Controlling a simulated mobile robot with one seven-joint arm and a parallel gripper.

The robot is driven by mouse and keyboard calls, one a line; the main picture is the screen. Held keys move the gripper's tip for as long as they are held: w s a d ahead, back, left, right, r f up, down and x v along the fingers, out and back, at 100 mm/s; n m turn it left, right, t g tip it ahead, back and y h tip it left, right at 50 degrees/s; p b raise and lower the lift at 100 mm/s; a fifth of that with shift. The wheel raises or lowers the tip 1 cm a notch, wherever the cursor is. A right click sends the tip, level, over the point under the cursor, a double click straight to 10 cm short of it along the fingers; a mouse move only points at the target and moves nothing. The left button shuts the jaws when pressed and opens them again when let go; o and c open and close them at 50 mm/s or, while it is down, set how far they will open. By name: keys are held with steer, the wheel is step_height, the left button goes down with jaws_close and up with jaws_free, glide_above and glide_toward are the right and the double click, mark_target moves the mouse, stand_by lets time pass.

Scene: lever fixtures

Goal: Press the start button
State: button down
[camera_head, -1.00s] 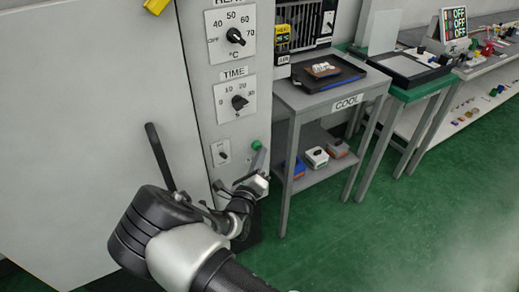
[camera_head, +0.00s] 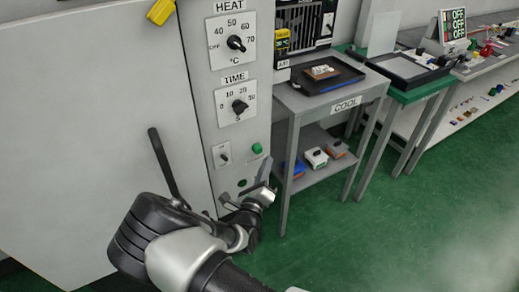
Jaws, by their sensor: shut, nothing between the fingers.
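A bright green round button (camera_head: 257,148) sits on the grey control panel, to the right of a small toggle switch (camera_head: 224,155). No label on it can be read. A darker green round spot (camera_head: 242,183) shows lower on the panel, close to my gripper. My gripper (camera_head: 266,174) is shut and empty. Its fingers point up, below the bright green button, with a visible gap between them in the picture. The button is fully in view. Whether my gripper touches the panel cannot be told.
The HEAT dial (camera_head: 236,43) and TIME dial (camera_head: 239,106) are above on the panel. A dark lever handle (camera_head: 161,160) stands out at the left. A grey COOL table (camera_head: 345,103) stands close on the right, with a tray (camera_head: 325,78) on top. Green floor is open beyond.

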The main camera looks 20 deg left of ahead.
steer(key=shift+s+d+p, duration=0.55)
steer(key=shift+s+d, duration=0.45)
steer(key=shift+d, duration=0.2)
steer(key=w+d+r+m+g+h, duration=0.1)
steer(key=d+r+m+g+h, duration=0.2)
steer(key=d+r+m+h, duration=0.5)
steer(key=w+d+r+m+g+h, duration=0.1)
steer(key=d+r+m+g+h, duration=0.25)
steer(key=d+m, duration=0.65)
steer(key=s+d+r+m+g, duration=0.3)
steer(key=s+d+m+g, duration=0.15)
steer(key=d+m, duration=0.2)
steer(key=s+d+r+m+g, duration=0.4)
steer(key=s+d+m, duration=0.15)
steer(key=d, duration=0.25)
steer(key=s+a+r+m+t+y, duration=0.1)
steer(key=s+r+m+t+y, duration=0.1)
steer(key=s+r+m+y, duration=1.1)
step_height(320, 180, up, 18)
steer(key=s+m+h+p, duration=0.1)
steer(key=m+h+p, duration=0.2)
steer(key=p, duration=1.5)
steer(key=shift+s+a+m+p, duration=0.2)
steer(key=shift+s+m+p, duration=0.05)
steer(key=shift+m+p, duration=0.05)
